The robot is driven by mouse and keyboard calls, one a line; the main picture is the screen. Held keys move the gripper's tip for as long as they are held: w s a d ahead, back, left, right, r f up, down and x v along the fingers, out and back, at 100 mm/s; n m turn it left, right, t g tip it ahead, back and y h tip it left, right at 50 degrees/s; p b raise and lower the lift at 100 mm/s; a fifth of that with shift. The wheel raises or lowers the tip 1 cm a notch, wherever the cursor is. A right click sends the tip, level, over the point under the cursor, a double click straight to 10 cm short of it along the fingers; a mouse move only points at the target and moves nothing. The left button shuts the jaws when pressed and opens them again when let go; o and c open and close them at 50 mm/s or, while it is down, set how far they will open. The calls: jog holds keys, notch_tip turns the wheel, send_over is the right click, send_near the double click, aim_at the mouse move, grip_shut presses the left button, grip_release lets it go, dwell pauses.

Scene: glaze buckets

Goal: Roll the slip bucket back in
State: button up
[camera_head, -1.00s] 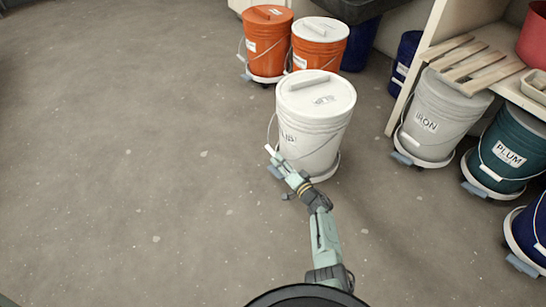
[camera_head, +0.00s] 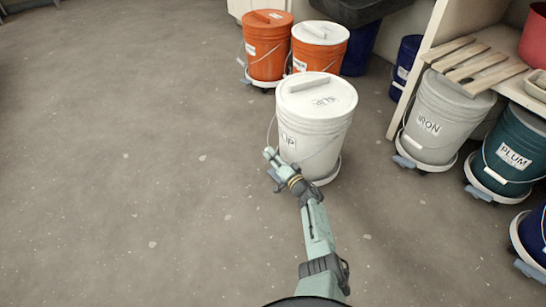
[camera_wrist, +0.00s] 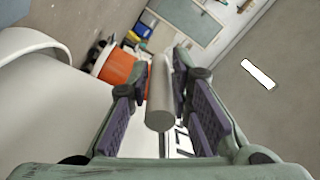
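The slip bucket (camera_head: 315,125) is white and lidded, and stands upright on a white wheeled base (camera_head: 330,175) in the middle of the floor. Its label is partly readable. Its thin wire bail hangs on the near left side. My gripper (camera_head: 272,160) is at the bucket's lower left side, by the bail. In the wrist view a grey cylindrical handle grip (camera_wrist: 160,95) lies between the two fingers of my gripper (camera_wrist: 161,85). The fingers look apart, with narrow gaps beside the grip. The bucket's pale curved side (camera_wrist: 45,110) fills the left of that view.
Two orange buckets (camera_head: 265,50) stand behind the slip bucket. At right, the IRON bucket (camera_head: 440,110) and PLUM bucket (camera_head: 512,150) stand under a shelf with a slatted wooden rack (camera_head: 475,65). A dark blue bucket (camera_head: 405,60) stands farther back. The floor at left is clear.

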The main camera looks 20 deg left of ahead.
grip_shut()
dwell(0.5)
